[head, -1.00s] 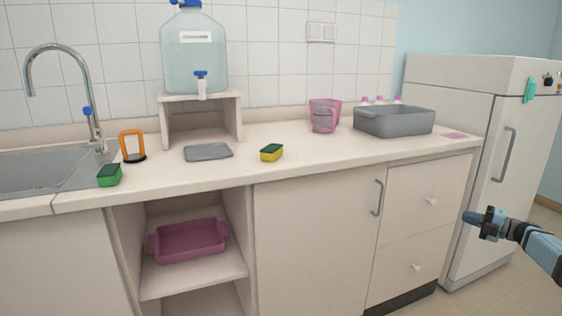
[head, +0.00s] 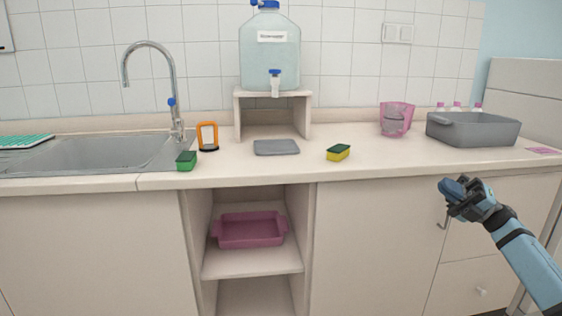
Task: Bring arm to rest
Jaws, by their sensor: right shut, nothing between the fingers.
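My right gripper (head: 452,188) is at the right of the head view, on my light blue arm. It is shut and empty. It is in front of the lower cabinet, below the worktop edge, and appears apart from the cabinet. My left gripper is not in view.
The worktop (head: 365,168) holds a green sponge (head: 186,161), an orange-framed stand (head: 207,137), a grey mat (head: 276,147), a yellow sponge (head: 338,153), a pink beaker (head: 396,119) and a grey tub (head: 473,130). A pink tray (head: 249,230) sits on the open shelf. The sink (head: 95,156) is left.

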